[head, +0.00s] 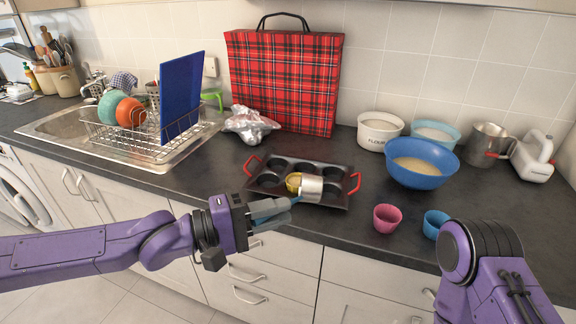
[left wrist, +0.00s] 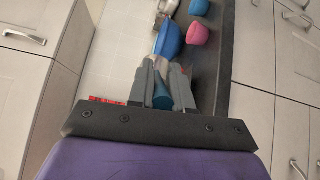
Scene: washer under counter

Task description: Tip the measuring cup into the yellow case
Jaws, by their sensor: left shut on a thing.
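The measuring cup (head: 311,187) is a small silvery cup with a blue handle, held over the dark muffin tin (head: 336,206). My left gripper (head: 284,204) is shut on its handle, which also shows between the jaws in the left wrist view (left wrist: 161,96). The yellow case (head: 293,182) sits in a front-row hollow of the tin, just left of the cup and partly hidden by it. I cannot tell how far the cup is tilted, nor see its contents. My right arm is at the lower right; its gripper is out of view.
A blue bowl (head: 421,179) of pale powder, a pink cup (head: 387,218) and a small blue cup (head: 434,225) stand to the right. A flour bowl (head: 379,132) and a tartan bag (head: 285,82) are behind. A dish rack (head: 150,140) stands left.

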